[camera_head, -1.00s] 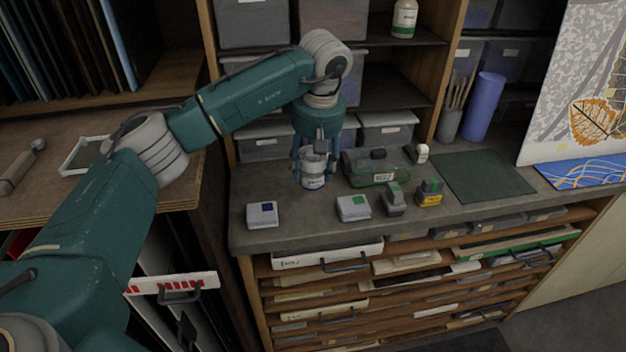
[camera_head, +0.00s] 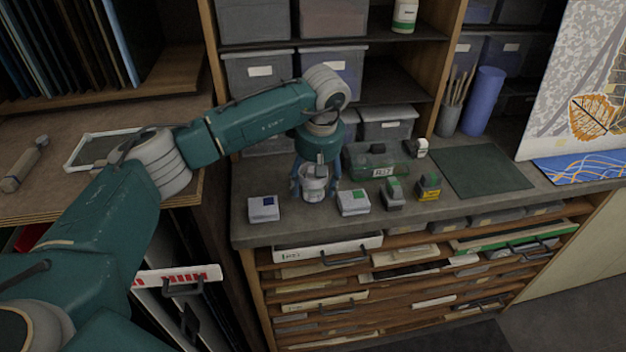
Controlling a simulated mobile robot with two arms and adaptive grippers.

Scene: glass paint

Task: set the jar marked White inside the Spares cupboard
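A small whitish jar (camera_head: 314,187) is at the worktop's left part, in front of a green see-through box. Its label is too small to read. My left gripper (camera_head: 315,188) points down with a finger on each side of the jar and is shut on it. I cannot tell how far the jar is off the worktop. Another pale bottle with a green label (camera_head: 404,14) stands on the upper shelf; its marking is unreadable. No cupboard marked Spares can be made out. My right gripper is out of view.
The worktop (camera_head: 290,232) also holds the green box (camera_head: 362,170), a blue-marked block (camera_head: 263,208), a green-marked block (camera_head: 353,201), two small stampers (camera_head: 393,194) and a dark green mat (camera_head: 480,170). Shelves with grey bins (camera_head: 257,80) stand behind. Shallow drawers lie below.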

